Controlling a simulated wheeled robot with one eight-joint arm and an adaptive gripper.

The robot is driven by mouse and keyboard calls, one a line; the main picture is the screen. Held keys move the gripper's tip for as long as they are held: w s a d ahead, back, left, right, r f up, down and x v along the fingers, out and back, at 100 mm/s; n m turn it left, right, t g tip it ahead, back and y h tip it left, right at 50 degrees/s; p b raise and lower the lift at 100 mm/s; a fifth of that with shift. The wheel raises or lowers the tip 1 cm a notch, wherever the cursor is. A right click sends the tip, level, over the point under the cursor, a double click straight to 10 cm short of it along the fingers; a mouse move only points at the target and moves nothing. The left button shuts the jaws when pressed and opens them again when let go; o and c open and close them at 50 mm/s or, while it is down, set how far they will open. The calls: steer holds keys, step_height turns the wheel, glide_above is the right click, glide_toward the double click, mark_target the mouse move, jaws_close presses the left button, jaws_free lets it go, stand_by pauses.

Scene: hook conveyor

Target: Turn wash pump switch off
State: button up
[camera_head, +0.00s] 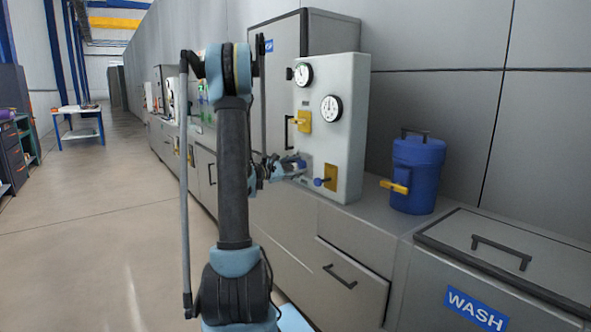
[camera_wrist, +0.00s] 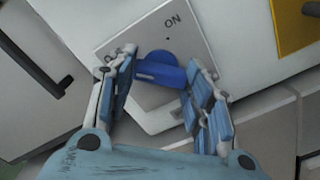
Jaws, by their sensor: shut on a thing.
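The switch is a blue knob (camera_wrist: 162,70) on a square grey plate (camera_wrist: 205,48) marked "ON" beside a small dot, in the wrist view. My gripper (camera_wrist: 160,75) has one finger on each side of the knob and is shut on it. Which position the knob is in, I cannot tell. In the head view my gripper (camera_head: 287,166) reaches the lower left of the white panel box (camera_head: 345,115), where it hides most of the switch.
A yellow plate (camera_head: 331,178) with another blue knob is just right of my gripper. Above are a yellow valve handle (camera_head: 301,119) and two gauges (camera_head: 331,108). A blue canister (camera_head: 418,172) stands on the counter, near a lid marked "WASH" (camera_head: 476,309). Floor at left is clear.

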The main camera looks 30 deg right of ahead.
steer(key=o, duration=1)
steer(key=shift+o, duration=0.2)
steer(key=shift+a, duration=0.1)
steer(key=a, duration=1.1)
steer(key=shift+s+a, duration=0.4)
steer(key=shift+f, duration=0.1)
steer(key=s+a+f+m+y, duration=0.3)
steer(key=s+a+y, duration=0.3)
steer(key=s+a, duration=0.4)
steer(key=s+a+f+m+y, duration=0.3)
steer(key=s+a+f+y, duration=0.3)
steer(key=s+a, duration=0.4)
steer(key=s+a+f+m+y, duration=0.3)
steer(key=s+a+f+y, duration=0.2)
steer(key=s+a, duration=0.5)
steer(key=a+y, duration=0.1)
steer(key=a, duration=0.2)
steer(key=shift+s+a+f+m+t, duration=0.2)
steer(key=shift+s+a+m+t, duration=0.1)
steer(key=shift+m, duration=0.1)
